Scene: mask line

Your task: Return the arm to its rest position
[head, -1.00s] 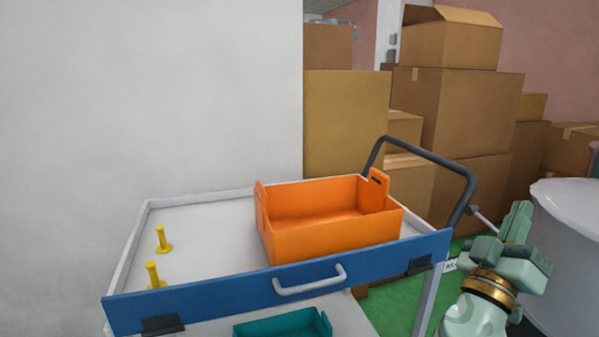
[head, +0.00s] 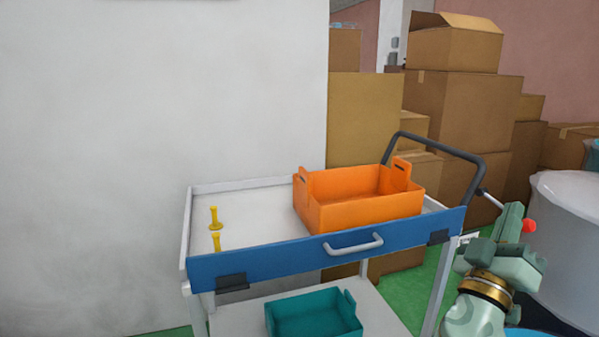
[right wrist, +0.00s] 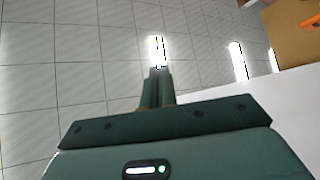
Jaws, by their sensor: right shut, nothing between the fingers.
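My right gripper (head: 512,222) is raised at the lower right of the head view, to the right of the trolley, with its fingers pointing up. It is shut and empty. In the right wrist view its closed fingers (right wrist: 158,85) point toward a tiled ceiling with bright lamps. My left gripper is not in view.
A trolley with a blue front panel (head: 300,255) and dark handle (head: 440,150) carries an orange crate (head: 365,213) and two yellow pegs (head: 214,218). A teal crate (head: 315,325) is on its lower shelf. Cardboard boxes (head: 460,110) stand behind; a white round container (head: 575,230) is right.

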